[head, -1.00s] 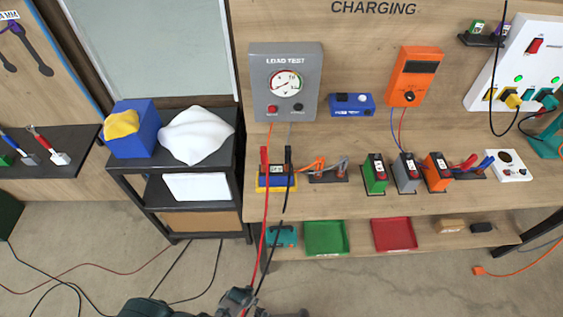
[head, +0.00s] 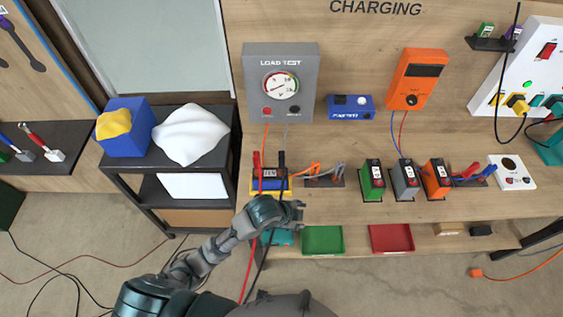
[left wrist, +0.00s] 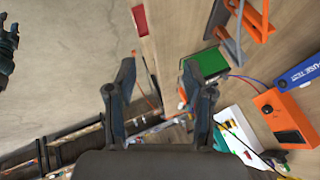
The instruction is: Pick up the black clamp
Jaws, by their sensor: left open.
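The black clamp (head: 282,164) stands upright at the right side of the blue and yellow battery block (head: 270,182) on the bench, with the red clamp (head: 257,163) to its left. My left gripper (head: 300,212) is at the bench's front edge, below and slightly right of the black clamp, apart from it. In the left wrist view its two fingers (left wrist: 162,82) are spread with nothing held between them. I cannot make out the black clamp in that view. A dark part at that view's left edge looks like my right gripper (left wrist: 8,45); its jaws are unclear.
The red and black leads hang past the bench edge, close to my left forearm. A holder with orange and grey clamps (head: 324,180) stands just right of the battery block. Green (head: 372,181), grey (head: 405,181) and orange (head: 436,181) blocks follow. Green (head: 322,240) and red (head: 391,238) trays lie below.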

